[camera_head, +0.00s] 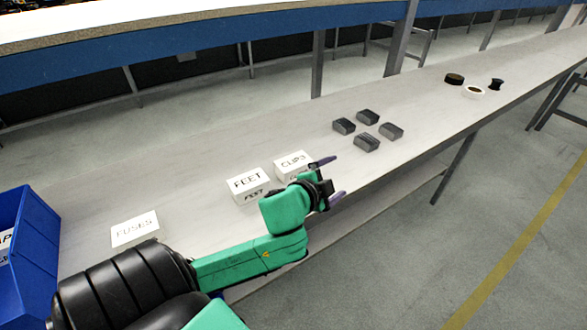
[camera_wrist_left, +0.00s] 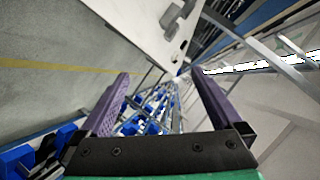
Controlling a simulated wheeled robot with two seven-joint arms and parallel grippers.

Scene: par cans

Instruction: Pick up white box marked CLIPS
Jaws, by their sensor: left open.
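The white box marked CLIPS (camera_head: 291,164) stands on the long grey table, right of the white box marked FEET (camera_head: 247,184). My left gripper (camera_head: 331,178) is open, just right of and in front of the CLIPS box. The gripper and wrist cover the box's lower right part. I cannot tell whether a finger touches it. In the left wrist view the two purple fingers (camera_wrist_left: 160,98) are wide apart with nothing between them, and the CLIPS box does not show. My right gripper is in neither view.
A white box marked FUSES (camera_head: 134,228) stands at the left, beside a blue bin (camera_head: 38,235) holding another white box. Several dark grey blocks (camera_head: 367,143) lie farther right. The table (camera_head: 420,95) between is clear.

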